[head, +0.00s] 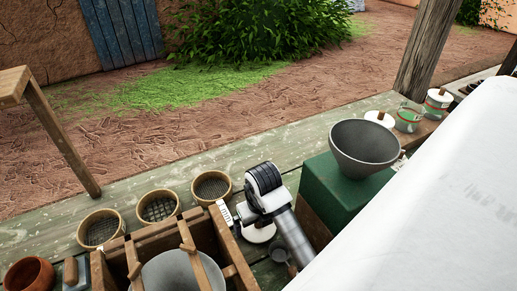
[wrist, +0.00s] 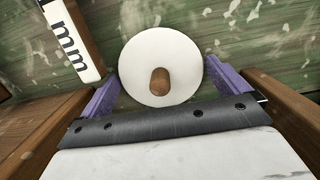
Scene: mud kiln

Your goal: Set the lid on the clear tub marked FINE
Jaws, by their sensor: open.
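A round white lid (wrist: 135,76) with a brown wooden knob (wrist: 159,81) lies on the green-stained boards in the wrist view. My gripper (wrist: 161,84) is open, its purple fingers on either side of the lid, with nothing held. I cannot tell whether the fingers touch the rim. An uncovered clear tub (head: 408,118) with a coloured band stands at the far right. Its marking is too small to read, so I cannot tell whether it says FINE.
Lidded tubs (head: 438,104) and (head: 380,119) flank the open one. A grey bowl (head: 365,145) sits on a green box (head: 335,195) between the lid and the tubs. A wooden frame (head: 205,240) and a white scale marked mm (wrist: 75,45) stand left of the lid.

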